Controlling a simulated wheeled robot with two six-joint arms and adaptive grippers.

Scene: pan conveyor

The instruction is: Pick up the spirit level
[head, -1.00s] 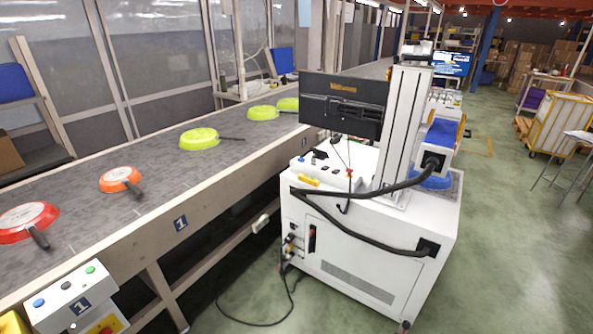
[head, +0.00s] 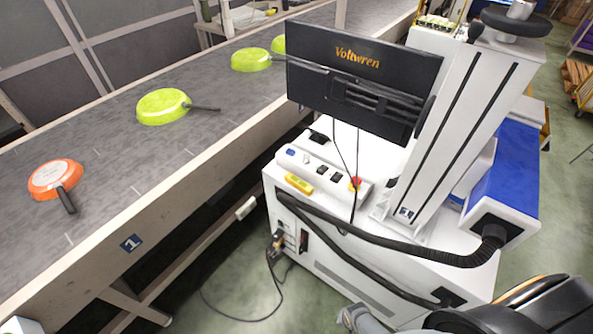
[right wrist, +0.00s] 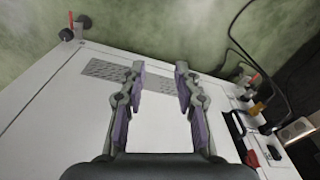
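The spirit level looks to be the small yellow bar (head: 299,183) lying on the front left of the white machine's top, just in front of the control panel. My right gripper (right wrist: 160,72) is open in the right wrist view, with nothing between its fingers. It faces the white side panel of the machine. In the head view, part of the right gripper (head: 352,318) shows at the bottom edge, below and to the right of the yellow bar and well apart from it. The yellow bar is not clear in the right wrist view. My left gripper is not in view.
The white machine (head: 345,262) carries a black monitor (head: 362,80), a control panel (head: 325,172) with a red button, a tall column (head: 455,130) and a thick black hose (head: 400,255). A conveyor (head: 120,228) with orange and green pans runs along the left.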

